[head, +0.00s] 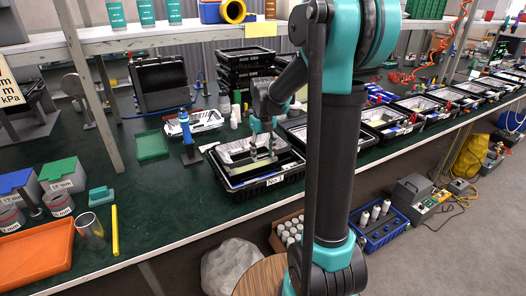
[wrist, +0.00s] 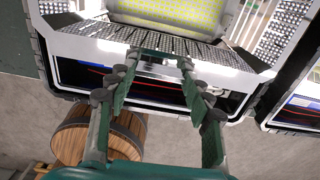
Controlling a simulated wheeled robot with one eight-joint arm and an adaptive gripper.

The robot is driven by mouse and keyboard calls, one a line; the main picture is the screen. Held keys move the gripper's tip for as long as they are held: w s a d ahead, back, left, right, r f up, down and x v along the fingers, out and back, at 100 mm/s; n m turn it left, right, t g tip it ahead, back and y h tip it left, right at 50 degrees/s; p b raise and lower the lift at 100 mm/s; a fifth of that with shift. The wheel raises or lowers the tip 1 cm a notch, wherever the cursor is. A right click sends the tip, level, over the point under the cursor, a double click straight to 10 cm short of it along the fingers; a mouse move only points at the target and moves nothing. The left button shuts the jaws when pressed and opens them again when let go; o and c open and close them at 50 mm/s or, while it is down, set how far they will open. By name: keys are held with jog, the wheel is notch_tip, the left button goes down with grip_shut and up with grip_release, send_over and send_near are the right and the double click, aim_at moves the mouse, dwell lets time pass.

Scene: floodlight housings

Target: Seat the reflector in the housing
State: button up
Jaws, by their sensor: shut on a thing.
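The reflector (wrist: 212,52) is a shiny faceted frame with a pale rim around a yellow-green lamp panel (wrist: 180,12). My gripper (wrist: 160,60) is shut on its near edge, at the middle; the exact grip is partly hidden by the fingers. In the head view my gripper (head: 262,155) points down over the black housing (head: 265,184), which has a white label on its front. The reflector (head: 236,152) lies over the housing's opening. In the wrist view a dark gap with red wires (wrist: 95,78) shows between its near edge and the housing's front wall. I cannot tell its height.
More open housings (head: 385,120) stand in a row to the right. Stacked black housings (head: 247,68) stand behind. A blue-based tool (head: 188,140) and a green tray (head: 151,145) are at left. Green table (head: 165,205) is clear at front left. A wooden barrel (wrist: 95,130) stands below the edge.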

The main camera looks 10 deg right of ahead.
jog(key=shift+f, duration=2.2)
jog(key=o, duration=1.3)
notch_tip(320, 180, up, 12)
